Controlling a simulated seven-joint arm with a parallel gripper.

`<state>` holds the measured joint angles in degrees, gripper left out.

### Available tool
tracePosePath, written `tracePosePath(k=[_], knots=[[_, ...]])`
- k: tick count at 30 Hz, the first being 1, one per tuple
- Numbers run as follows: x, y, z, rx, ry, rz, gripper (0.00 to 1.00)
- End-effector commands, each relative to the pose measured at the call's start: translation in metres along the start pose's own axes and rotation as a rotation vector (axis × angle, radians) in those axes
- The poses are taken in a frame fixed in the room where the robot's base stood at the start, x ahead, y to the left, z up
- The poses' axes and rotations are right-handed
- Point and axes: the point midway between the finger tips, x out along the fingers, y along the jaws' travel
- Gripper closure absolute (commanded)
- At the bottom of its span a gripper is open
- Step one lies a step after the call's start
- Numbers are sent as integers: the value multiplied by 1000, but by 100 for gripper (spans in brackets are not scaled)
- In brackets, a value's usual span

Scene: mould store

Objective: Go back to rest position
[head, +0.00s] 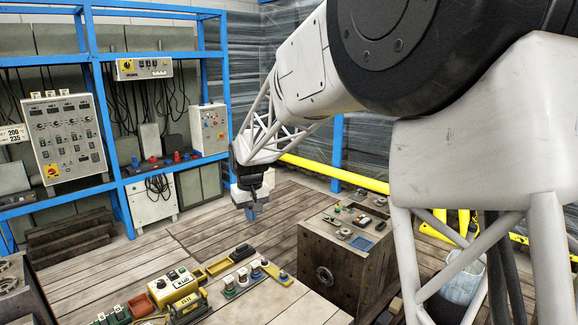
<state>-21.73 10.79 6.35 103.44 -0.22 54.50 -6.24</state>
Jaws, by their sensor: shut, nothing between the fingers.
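My gripper (252,213) hangs at the end of my arm near the middle of the head view, pointing down. It is shut, with nothing seen held in it. It appears in front of the wooden floor boards, to the left of the wooden block (342,245) and beyond the front bench (255,306). It looks clear of both, though its exact height is hard to tell. The fingertips are small and bluish in this view. My arm covers much of the upper right of the picture.
The front bench carries a yellow control box (173,287), small trays and several knobbed parts. Small parts and a blue pad lie on the wooden block. A blue rack (110,95) with control panels stands at the back left. A yellow rail (335,173) runs behind. Floor boards between are clear.

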Motion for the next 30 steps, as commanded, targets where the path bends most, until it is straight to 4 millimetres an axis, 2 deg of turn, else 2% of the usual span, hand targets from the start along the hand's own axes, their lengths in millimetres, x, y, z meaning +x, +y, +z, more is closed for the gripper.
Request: tracePosePath(k=[1, 6, 15, 30], knots=[[-9, 8, 14, 14, 5, 2, 100], [-31, 26, 55, 57, 17, 7, 100], [-63, 52, 132, 130, 38, 16, 100], [-94, 76, 264, 254, 71, 32, 100]])
